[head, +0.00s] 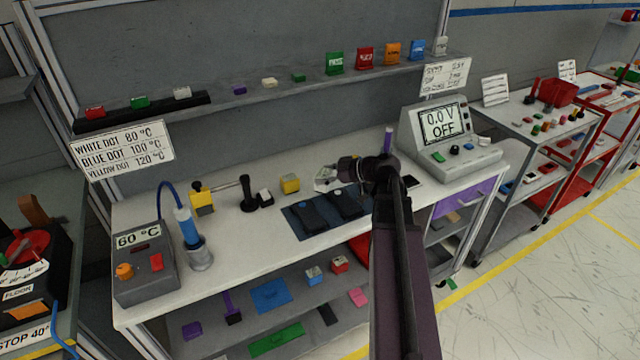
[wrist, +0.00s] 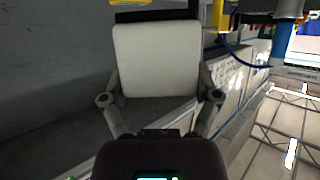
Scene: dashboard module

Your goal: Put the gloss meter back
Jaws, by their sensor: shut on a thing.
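My gripper (head: 328,177) is over the white bench, a little behind the dark blue mat. In the wrist view its two fingers (wrist: 160,80) are shut on the sides of a pale block (wrist: 155,58) with a dark far edge. This block may be the gloss meter, but no label shows. In the head view it is too small and too covered by the gripper to make out clearly. Two black devices (head: 345,204) lie side by side on the dark blue mat (head: 293,228). I cannot tell from the pictures which place belongs to the gloss meter.
A yellow block (head: 290,184), a black stand (head: 247,194) and a blue hot-air tool (head: 187,226) stand left of my gripper. A grey meter reading OFF (head: 447,140) stands right. A shelf (head: 280,90) with small boxes runs behind. The bench front between tool and mat is clear.

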